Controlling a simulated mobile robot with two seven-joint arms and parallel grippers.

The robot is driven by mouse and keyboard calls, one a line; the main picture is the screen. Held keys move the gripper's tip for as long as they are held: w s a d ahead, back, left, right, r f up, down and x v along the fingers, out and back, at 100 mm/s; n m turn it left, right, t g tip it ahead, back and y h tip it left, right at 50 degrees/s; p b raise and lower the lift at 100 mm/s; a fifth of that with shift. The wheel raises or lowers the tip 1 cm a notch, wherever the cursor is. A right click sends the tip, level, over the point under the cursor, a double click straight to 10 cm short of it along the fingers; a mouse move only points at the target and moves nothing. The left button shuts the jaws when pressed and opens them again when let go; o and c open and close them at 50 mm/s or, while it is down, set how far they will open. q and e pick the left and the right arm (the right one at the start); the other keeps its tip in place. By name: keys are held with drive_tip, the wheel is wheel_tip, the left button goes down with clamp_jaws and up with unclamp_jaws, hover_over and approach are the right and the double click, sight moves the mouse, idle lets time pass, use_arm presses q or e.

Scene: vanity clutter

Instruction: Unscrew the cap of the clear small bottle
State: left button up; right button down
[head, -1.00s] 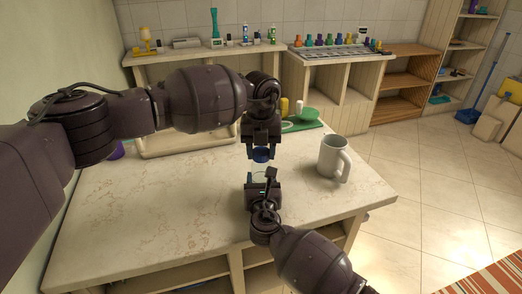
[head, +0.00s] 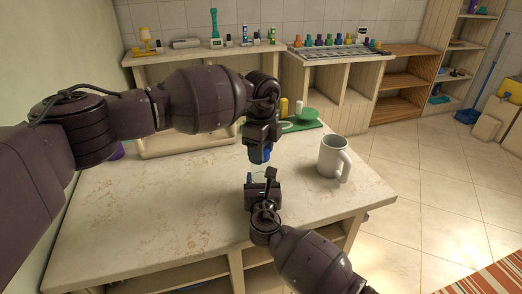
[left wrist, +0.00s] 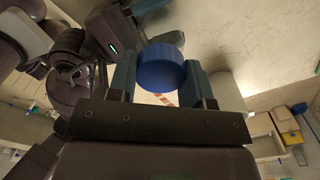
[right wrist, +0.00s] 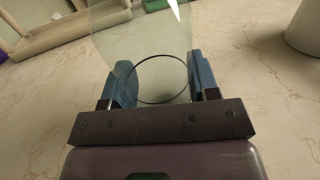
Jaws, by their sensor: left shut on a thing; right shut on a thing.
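The clear small bottle (head: 257,177) is upright over the table, faint and see-through in the head view. My right gripper (head: 262,182) is shut on its body; the right wrist view shows the clear wall of the bottle (right wrist: 150,45) between the blue finger pads. My left gripper (head: 261,148) is above, pointing down and shut on the blue cap (head: 260,156). The left wrist view shows the round cap (left wrist: 161,69) between both fingers. The cap is right above the bottle; whether they still touch I cannot tell.
A grey mug (head: 333,157) stands on the table to the right of my grippers. A green board (head: 300,125) with a green bowl (head: 309,114) lies behind. The marble tabletop (head: 150,195) is clear at the left. Shelves with small bottles stand along the wall.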

use_arm(q)
drive_tip(key=shift+r, duration=0.15)
idle(0.5)
drive_tip(key=shift+r, duration=0.7)
drive_tip(key=shift+r, duration=0.25)
drive_tip(key=shift+r, duration=2)
use_arm(e)
drive_tip(key=shift+c, duration=1.4)
unclamp_jaws()
